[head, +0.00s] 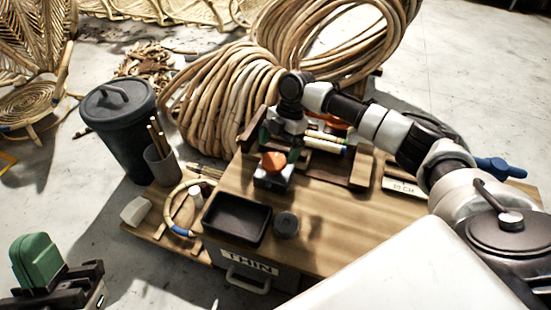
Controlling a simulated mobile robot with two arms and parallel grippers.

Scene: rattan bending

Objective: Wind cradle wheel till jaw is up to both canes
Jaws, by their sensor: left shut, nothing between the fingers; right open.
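Two pale canes (325,146) lie side by side in the dark wooden cradle (305,165) on the bench; coloured bands show near their ends. An orange-red part (336,123) shows just behind the canes; I cannot tell if it is the wheel. The jaw, and any gap between it and the canes, cannot be made out. My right gripper (289,137) is open, pointing down at the canes' left end, and its wrist hides part of the cradle. I cannot tell if it touches anything.
An orange-topped box (273,163), a black tray (236,219) and a dark round pot (286,224) stand on the bench (330,225). A blue handle (490,169) is at right. Cane coils (225,95) stand behind. A lidded bin (122,130) and a green object (35,259) are left.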

